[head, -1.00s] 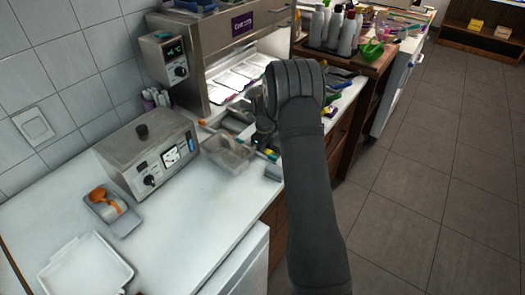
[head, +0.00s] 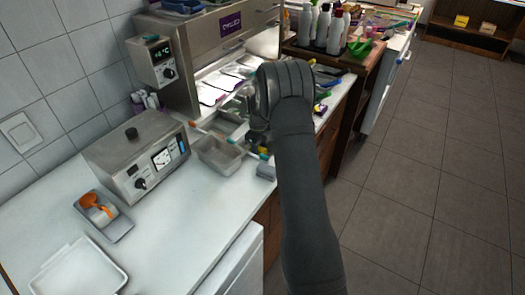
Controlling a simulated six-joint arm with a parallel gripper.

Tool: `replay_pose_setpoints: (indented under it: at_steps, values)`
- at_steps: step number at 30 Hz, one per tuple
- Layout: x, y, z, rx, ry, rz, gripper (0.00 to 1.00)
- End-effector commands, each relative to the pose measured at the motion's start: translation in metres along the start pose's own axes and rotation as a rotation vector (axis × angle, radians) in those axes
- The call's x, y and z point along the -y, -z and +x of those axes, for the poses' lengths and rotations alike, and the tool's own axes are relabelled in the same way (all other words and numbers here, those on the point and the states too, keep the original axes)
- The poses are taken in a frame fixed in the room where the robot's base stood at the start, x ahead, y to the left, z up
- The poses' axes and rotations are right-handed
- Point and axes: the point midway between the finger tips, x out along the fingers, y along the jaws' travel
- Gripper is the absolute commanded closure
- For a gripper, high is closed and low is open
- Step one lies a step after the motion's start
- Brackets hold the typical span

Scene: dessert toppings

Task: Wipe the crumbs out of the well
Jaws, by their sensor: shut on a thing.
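My dark arm reaches over the counter, and my gripper (head: 257,140) points down at the counter's right edge, partly hidden behind my own wrist. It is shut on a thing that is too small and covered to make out. A grey open container (head: 218,157) stands just left of it. A second shallow metal pan (head: 230,130) lies behind that container. I cannot tell which of these is the well, and no crumbs can be made out. Small yellow and teal bits show close to the gripper.
A steel control box (head: 135,160) stands left of the containers. A grey tray (head: 103,215) with an orange scoop (head: 98,203) and a white tray (head: 80,275) lie in front. A steel warming cabinet (head: 205,55) and bottles (head: 320,28) stand behind.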

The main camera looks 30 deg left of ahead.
Motion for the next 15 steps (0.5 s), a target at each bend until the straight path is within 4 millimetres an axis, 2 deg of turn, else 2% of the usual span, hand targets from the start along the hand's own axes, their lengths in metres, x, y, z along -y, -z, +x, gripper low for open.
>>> replay_pose_setpoints:
  at_steps: [8, 15]
  values:
    - [-0.001, -0.013, 0.001, -0.001, -0.003, 0.0, 0.81]
    - [-0.001, -0.001, 0.0, -0.001, -0.002, 0.001, 0.81]
